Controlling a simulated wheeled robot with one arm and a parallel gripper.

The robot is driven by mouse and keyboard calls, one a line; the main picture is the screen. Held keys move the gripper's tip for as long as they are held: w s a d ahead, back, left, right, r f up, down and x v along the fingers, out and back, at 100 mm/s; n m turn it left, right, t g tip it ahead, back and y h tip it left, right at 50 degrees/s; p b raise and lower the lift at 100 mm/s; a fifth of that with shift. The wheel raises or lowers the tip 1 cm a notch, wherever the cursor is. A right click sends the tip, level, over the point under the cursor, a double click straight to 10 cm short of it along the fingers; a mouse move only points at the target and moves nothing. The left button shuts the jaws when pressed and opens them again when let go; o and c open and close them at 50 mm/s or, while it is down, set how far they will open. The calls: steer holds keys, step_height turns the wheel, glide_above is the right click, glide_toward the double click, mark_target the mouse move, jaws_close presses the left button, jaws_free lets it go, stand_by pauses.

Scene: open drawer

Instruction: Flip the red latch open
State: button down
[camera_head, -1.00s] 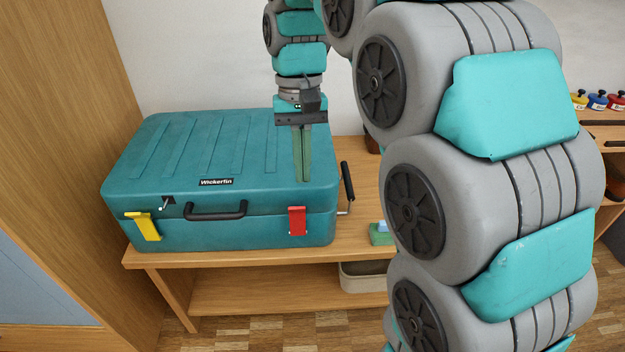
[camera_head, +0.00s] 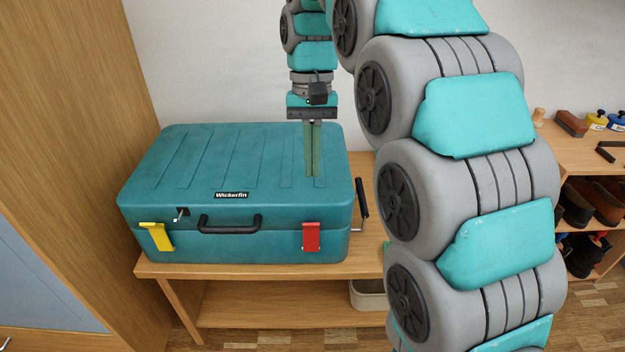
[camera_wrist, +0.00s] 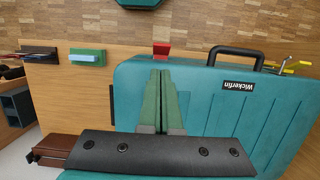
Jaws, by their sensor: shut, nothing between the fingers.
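The red latch (camera_head: 311,237) is on the front of the teal case (camera_head: 180,170), at its right end. It lies flat against the front and spans the seam between lid and base. In the wrist view the red latch (camera_wrist: 161,50) shows at the case's edge, just beyond the fingertips. My gripper (camera_head: 314,174) points down over the right part of the lid, behind and above the latch, apart from it. Its green fingers are together and empty; they also show in the wrist view (camera_wrist: 161,75). Whether the fingertips touch the lid is unclear.
A yellow latch (camera_head: 157,237) juts out a little at the front left. A black handle (camera_head: 230,223) is at the front middle, with a small key-like metal piece beside it. A black crank-like handle (camera_head: 361,200) stands right of the case. The wooden bench (camera_head: 260,270) has a narrow front margin.

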mark_target(313, 206)
steer(key=shift+b+x, duration=0.7)
steer(key=shift+x, duration=0.5)
steer(key=shift+p+x, duration=0.3)
steer(key=shift+x, duration=3.1)
